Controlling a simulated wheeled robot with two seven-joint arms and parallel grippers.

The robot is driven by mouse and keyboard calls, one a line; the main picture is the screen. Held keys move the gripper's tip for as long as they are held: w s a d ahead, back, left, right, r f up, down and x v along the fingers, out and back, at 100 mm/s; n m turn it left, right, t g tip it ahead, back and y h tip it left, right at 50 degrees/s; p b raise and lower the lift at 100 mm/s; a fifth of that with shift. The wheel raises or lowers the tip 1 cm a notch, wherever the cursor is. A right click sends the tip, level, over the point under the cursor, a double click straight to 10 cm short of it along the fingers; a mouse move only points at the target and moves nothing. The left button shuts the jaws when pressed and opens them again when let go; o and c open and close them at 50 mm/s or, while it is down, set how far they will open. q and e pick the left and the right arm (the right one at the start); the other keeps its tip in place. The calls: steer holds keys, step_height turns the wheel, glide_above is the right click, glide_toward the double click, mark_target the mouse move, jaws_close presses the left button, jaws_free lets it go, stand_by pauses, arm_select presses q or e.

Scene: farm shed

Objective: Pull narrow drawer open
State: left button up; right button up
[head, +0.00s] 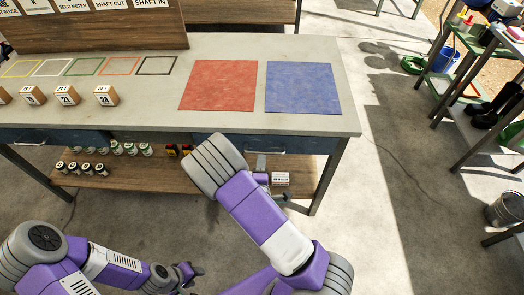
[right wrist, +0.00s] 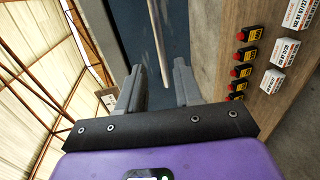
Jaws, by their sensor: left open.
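The narrow drawer (head: 312,144) is a dark blue front under the right end of the workbench, and it looks shut. Its pale bar handle (head: 268,151) shows beside my right forearm. In the right wrist view the handle (right wrist: 158,40) runs between the two fingers of my right gripper (right wrist: 157,82), in front of the blue drawer front (right wrist: 134,30). The jaws are apart, with gaps on both sides of the bar. In the head view that gripper is mostly hidden by my arm. My left gripper (head: 190,277) is low at the left, open and away from the bench.
The workbench top (head: 210,55) holds a red mat (head: 219,86), a blue mat (head: 303,88) and numbered blocks. The lower shelf (head: 130,178) carries jars, red-topped items and white boxes. A rack (head: 460,75) stands at right. The floor ahead of the drawer is clear.

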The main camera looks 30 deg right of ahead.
mark_target(262, 152)
steer(key=b+x, duration=0.1)
steer(key=x, duration=0.6)
steer(key=shift+a+f, duration=0.1)
steer(key=shift+f, duration=0.05)
jaws_close()
